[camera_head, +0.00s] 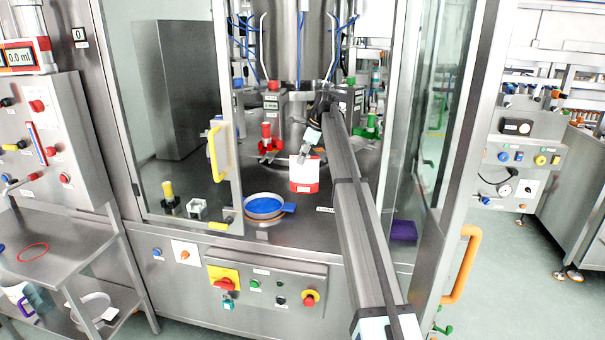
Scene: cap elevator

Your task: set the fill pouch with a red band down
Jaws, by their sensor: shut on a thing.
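The fill pouch (304,170) is white with a red band along its lower edge. It hangs upright inside the machine cabinet, above the steel deck (290,232). My gripper (306,153) is shut on the top of the pouch. My arm reaches in from the front right through the open doorway. Whether the pouch's lower edge touches the deck cannot be told from this view.
A blue round dish (264,205) with a handle sits left of the pouch. A red-handled fitting (267,141) and a green-handled one (371,124) stand behind. A glass door with a yellow handle (217,153) is at left. A purple block (403,230) lies at right.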

